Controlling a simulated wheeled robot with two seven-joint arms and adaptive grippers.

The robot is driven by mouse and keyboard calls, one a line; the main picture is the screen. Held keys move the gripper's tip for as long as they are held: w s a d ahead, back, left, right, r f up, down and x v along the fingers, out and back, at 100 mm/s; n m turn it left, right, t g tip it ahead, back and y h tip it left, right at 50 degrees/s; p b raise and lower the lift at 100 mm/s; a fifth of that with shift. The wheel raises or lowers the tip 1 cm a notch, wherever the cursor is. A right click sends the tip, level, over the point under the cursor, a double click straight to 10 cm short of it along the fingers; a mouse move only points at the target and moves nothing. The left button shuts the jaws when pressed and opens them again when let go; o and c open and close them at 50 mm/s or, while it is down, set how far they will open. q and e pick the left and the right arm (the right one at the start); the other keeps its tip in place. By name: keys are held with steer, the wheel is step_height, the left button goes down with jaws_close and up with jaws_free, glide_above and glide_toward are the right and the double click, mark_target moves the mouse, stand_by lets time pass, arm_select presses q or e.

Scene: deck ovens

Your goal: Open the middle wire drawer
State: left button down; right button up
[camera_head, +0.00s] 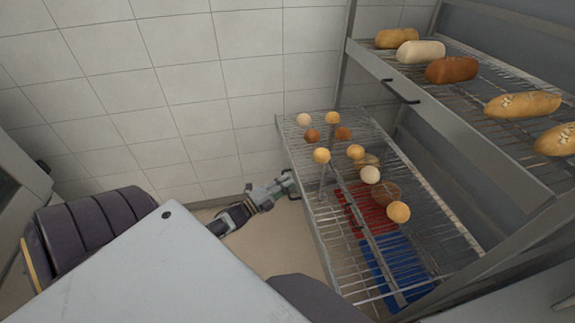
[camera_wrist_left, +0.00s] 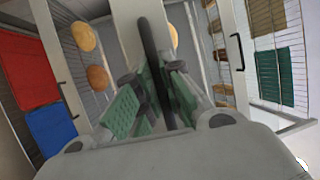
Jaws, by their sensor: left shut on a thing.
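The middle wire drawer (camera_head: 310,228) is in the head view, its front panel facing left. It stands pulled out past the rack post, with several round buns on its wires. Its dark handle (camera_head: 294,183) is on the front panel. My left gripper (camera_head: 285,187) is at this handle, low beside the panel. In the left wrist view the green-padded fingers (camera_wrist_left: 155,98) are shut around the dark handle bar (camera_wrist_left: 152,55). Part of the handle is hidden by the fingers. My right gripper is not in view.
An upper wire drawer (camera_head: 450,118) with several loaves and its own dark handle (camera_head: 400,92) overhangs at the right. Red (camera_head: 352,210) and blue (camera_head: 385,262) items show below the middle drawer's wires. A tiled wall (camera_head: 160,100) stands behind. Floor (camera_head: 290,248) is clear left of the drawer.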

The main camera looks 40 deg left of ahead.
arm_select(q)
steer(key=c, duration=1.8)
jaws_free()
steer(key=shift+v, duration=6)
